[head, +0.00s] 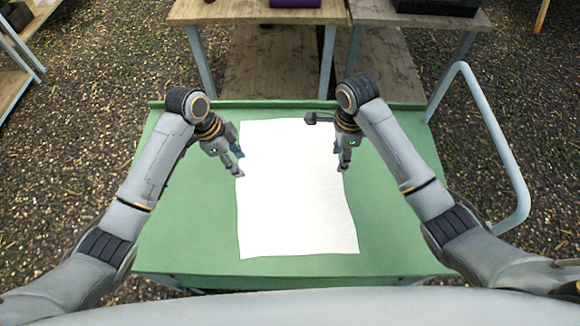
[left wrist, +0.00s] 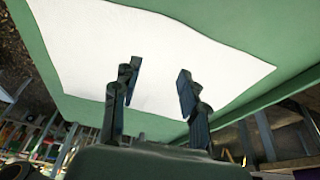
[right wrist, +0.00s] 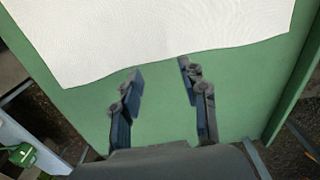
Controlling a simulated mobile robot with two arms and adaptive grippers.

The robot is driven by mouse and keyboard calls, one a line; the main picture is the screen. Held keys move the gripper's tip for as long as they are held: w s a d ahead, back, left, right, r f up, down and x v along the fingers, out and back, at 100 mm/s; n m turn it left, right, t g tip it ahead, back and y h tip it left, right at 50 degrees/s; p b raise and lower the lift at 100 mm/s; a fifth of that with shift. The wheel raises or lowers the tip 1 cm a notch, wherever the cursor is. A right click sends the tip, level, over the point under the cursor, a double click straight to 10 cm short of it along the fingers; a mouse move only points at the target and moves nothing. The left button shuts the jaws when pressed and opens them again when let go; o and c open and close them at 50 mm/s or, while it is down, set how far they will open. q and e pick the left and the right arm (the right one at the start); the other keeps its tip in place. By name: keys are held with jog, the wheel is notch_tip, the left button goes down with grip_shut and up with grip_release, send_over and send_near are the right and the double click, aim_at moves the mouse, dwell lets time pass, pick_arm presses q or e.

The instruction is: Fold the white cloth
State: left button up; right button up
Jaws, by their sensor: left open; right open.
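The white cloth (head: 295,210) lies spread out flat on the green table, longer from front to back than side to side. My left gripper (head: 240,164) is open at the cloth's left edge, toward the back half. In the left wrist view the cloth (left wrist: 150,45) lies beyond the open, empty fingers (left wrist: 158,80). My right gripper (head: 341,166) is open at the cloth's right edge. In the right wrist view the cloth (right wrist: 150,35) lies just ahead of the empty fingertips (right wrist: 160,68). I cannot tell whether any fingertip touches the cloth.
The green table top (head: 190,220) is bare around the cloth. It has a raised lip (head: 270,104) at the back and a grey tube handle (head: 510,150) at the right. Wooden shelf tables (head: 260,12) stand behind, with a purple item (head: 295,3) on one.

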aim_at(246, 182)
pick_arm(q)
jog(key=shift+f, duration=3.7)
pick_arm(e)
jog(key=shift+f, duration=3.7)
pick_arm(q)
jog(key=shift+f, duration=0.1)
jog(key=shift+f, duration=0.15)
pick_arm(e)
jog(key=shift+s+f, duration=0.1)
jog(key=shift+f, duration=0.1)
pick_arm(q)
jog(key=shift+s, duration=0.1)
jog(key=c, duration=0.6)
pick_arm(e)
jog(key=c, duration=0.6)
pick_arm(q)
grip_shut()
pick_arm(e)
jog(key=shift+f, duration=0.1)
grip_shut()
